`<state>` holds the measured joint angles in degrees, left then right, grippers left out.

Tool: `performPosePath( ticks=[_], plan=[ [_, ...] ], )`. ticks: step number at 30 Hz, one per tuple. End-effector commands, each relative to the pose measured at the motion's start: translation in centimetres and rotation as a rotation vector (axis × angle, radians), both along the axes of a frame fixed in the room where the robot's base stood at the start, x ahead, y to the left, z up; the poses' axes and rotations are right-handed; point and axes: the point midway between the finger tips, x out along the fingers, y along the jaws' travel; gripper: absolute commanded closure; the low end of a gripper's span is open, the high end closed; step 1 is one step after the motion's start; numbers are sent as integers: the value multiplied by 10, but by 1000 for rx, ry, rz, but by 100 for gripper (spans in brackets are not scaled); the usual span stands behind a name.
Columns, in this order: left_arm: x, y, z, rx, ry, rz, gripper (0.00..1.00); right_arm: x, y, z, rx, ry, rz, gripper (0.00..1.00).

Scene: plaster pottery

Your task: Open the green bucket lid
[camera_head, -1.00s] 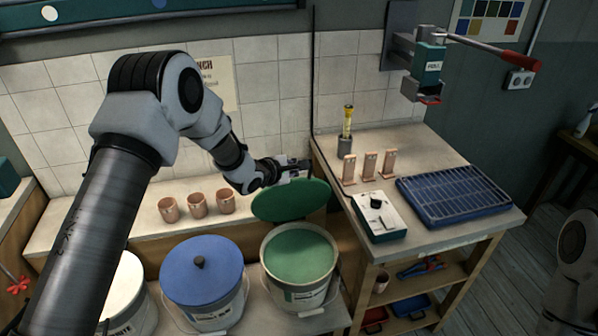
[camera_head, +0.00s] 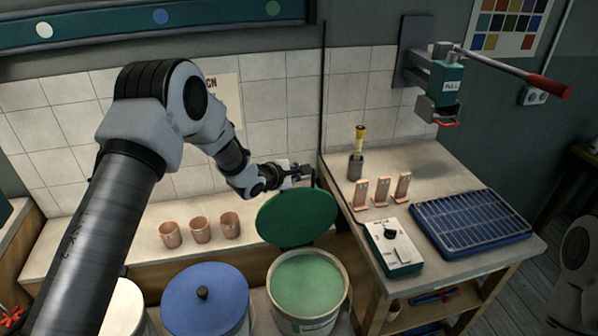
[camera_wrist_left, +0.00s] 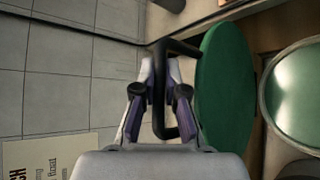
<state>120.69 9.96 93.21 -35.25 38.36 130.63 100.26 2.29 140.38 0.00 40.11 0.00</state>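The green lid (camera_head: 296,217) is raised and tilted steeply behind the green bucket (camera_head: 308,285), which stands open with green contents showing. In the left wrist view the lid (camera_wrist_left: 226,85) is seen nearly edge-on, with the open bucket (camera_wrist_left: 297,95) to its right. My left gripper (camera_head: 300,176) is at the lid's upper back. In the wrist view, the left gripper's fingers (camera_wrist_left: 160,88) are closed around the lid's black loop handle (camera_wrist_left: 185,118). Part of my right arm shows at the right edge; its gripper is out of view.
A blue-lidded bucket (camera_head: 205,302) stands left of the green one, and a white bucket (camera_head: 124,310) is partly behind my left arm. Several clay cups (camera_head: 200,230) line the ledge. The workbench (camera_head: 441,180) to the right holds a control box (camera_head: 393,246) and blue rack (camera_head: 470,222).

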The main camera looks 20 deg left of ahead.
Motion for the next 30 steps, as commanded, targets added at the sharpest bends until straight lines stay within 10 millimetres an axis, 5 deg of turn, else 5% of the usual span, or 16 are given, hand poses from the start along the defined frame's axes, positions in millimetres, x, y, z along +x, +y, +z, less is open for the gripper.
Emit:
performPosePath(
  ticks=[1,3,14,30],
  plan=[
    [0,0,0,-1,0,0,79,0,0,0,0,0,0,60],
    [0,0,0,-1,0,0,63,0,0,0,0,0,0,60],
    [-4,2,3,-2,-1,2,63,0,0,0,0,0,0,60],
    [-99,32,51,-2,-1,3,63,0,0,0,0,0,0,60]
  ],
)
